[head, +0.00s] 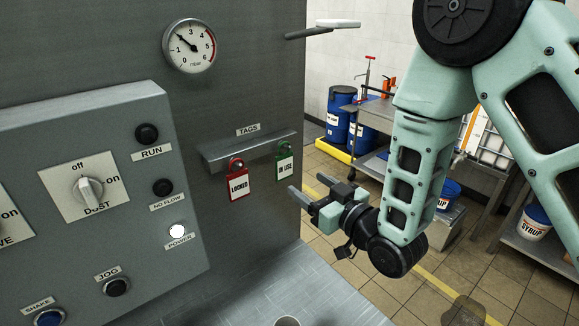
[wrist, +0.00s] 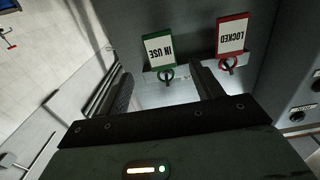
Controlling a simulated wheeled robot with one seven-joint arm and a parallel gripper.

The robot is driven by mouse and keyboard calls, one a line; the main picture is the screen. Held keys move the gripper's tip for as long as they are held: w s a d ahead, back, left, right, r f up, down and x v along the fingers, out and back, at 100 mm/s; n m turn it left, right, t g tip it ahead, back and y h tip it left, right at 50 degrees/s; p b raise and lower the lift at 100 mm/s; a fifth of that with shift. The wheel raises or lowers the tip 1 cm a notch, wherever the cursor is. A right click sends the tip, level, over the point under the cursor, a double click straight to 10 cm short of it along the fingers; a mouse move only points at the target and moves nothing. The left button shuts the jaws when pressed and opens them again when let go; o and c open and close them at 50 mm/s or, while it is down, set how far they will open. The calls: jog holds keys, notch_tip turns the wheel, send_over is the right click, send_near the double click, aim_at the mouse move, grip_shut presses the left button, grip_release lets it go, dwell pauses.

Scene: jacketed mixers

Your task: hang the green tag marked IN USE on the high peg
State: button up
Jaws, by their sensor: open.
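The green tag marked IN USE (head: 284,164) hangs from the grey ledge under the TAGS label (head: 248,129). It also shows upside down in the wrist view (wrist: 159,52), with a dark ring or hook at its green end. My gripper (head: 308,188) is open and empty, just right of and below the green tag in the head view. In the wrist view, my gripper (wrist: 163,78) has its fingers on either side of the tag's hook end, with no visible contact. A dark bar with a pale plate (head: 338,23) juts out high up; I cannot tell whether it is the high peg.
The red LOCKED tag (head: 238,184) hangs close left of the green one. A metal surface (head: 290,290) lies below. A cart and blue drums (head: 340,112) stand behind.

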aim_at(285, 165)
jog(key=x, duration=0.7)
jog(key=shift+x, duration=1.25)
jog(key=c, duration=0.6)
jog(key=shift+c, duration=0.2)
jog(key=shift+r, duration=0.15)
jog(key=shift+r, duration=0.35)
jog(key=shift+s, duration=0.1)
jog(key=shift+b+v, duration=1.1)
jog(key=shift+v, duration=1.8)
